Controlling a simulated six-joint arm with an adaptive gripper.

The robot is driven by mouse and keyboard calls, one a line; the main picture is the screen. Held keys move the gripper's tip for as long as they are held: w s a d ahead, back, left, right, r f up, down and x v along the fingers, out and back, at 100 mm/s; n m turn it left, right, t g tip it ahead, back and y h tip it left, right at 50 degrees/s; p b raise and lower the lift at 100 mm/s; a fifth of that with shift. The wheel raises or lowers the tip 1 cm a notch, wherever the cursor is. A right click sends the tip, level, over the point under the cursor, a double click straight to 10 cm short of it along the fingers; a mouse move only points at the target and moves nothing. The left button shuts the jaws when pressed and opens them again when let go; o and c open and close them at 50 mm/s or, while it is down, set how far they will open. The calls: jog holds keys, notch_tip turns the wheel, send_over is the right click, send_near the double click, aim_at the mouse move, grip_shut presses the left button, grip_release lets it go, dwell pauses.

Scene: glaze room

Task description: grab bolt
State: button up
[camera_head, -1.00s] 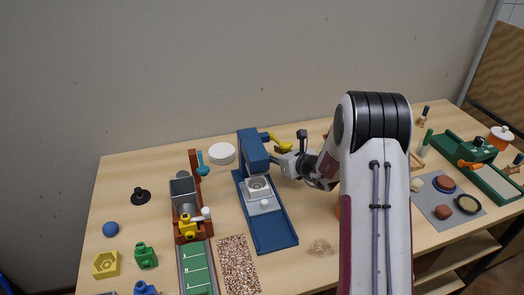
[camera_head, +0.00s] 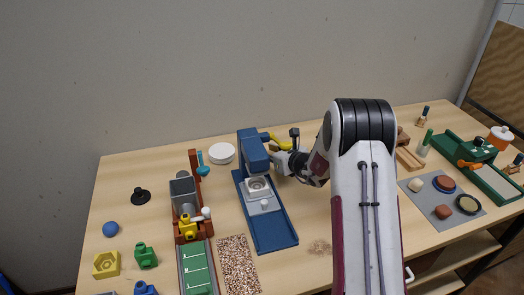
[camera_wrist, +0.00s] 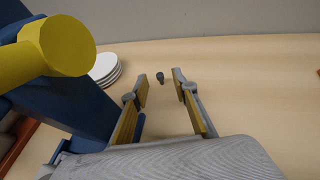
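A small dark grey piece that looks like the bolt (camera_wrist: 160,77) stands on the bare table in the wrist view, just beyond and between my fingertips. It is too small to make out any thread. My gripper (camera_wrist: 160,87) is open, its yellow-padded fingers apart with nothing between the pads. In the head view my gripper (camera_head: 277,160) is right behind the blue press (camera_head: 253,150), its fingertips mostly hidden. I cannot find the bolt in the head view.
The press's yellow handle (camera_wrist: 62,48) and blue body (camera_wrist: 75,100) stand close on the left in the wrist view. White stacked plates (camera_wrist: 104,69) lie beyond them. Table to the right of my fingers is clear. A track with a hopper (camera_head: 183,186) stands further left.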

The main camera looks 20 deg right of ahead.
jog(key=shift+x, duration=2.05)
grip_shut()
